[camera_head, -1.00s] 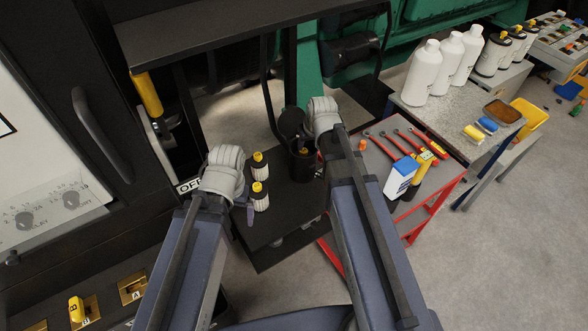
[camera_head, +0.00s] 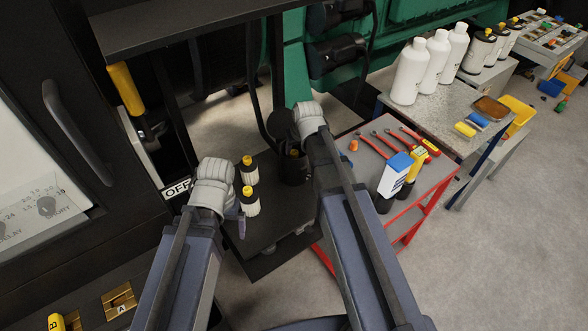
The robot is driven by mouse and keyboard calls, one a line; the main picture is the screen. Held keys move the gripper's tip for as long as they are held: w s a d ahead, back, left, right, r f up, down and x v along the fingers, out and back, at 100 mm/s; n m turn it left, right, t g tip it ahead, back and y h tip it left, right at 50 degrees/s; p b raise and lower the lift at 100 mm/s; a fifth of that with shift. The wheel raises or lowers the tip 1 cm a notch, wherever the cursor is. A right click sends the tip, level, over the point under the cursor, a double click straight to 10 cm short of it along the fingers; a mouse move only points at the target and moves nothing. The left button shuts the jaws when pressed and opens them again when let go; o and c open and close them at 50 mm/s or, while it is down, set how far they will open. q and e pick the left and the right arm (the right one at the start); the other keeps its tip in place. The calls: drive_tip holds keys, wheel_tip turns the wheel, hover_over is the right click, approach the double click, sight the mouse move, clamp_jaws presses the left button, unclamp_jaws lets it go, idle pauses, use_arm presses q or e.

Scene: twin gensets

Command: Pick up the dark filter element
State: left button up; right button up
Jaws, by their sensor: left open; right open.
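Two small pale filter-like cylinders with dark collars and yellow tops, an upper one (camera_head: 248,170) and a lower one (camera_head: 250,203), stand on a dark platform (camera_head: 275,220). To their right is a dark cylinder (camera_head: 293,170) with a yellow-orange top, under a round black part (camera_head: 283,124). I cannot tell for certain which is the dark filter element. My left gripper (camera_head: 214,187) is just left of the pale cylinders, apart from the dark cylinder. My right gripper (camera_head: 309,120) is above and right of the dark cylinder. The fingers are mostly hidden; both grippers are open and no held thing shows.
A red-framed cart (camera_head: 438,172) at right carries red-handled tools (camera_head: 412,140) and a blue-topped white box (camera_head: 397,175). Behind it, a bench (camera_head: 392,103) holds white bottles (camera_head: 411,72). A black cabinet (camera_head: 75,190) stands at left. Floor is clear at lower right.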

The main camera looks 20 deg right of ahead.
sight(294, 153)
drive_tip(key=b+x, duration=0.2)
drive_tip(key=x, duration=0.1)
drive_tip(key=shift+w+f, duration=0.1)
drive_tip(key=shift+f, duration=0.1)
drive_tip(key=shift+r, duration=0.1)
clamp_jaws()
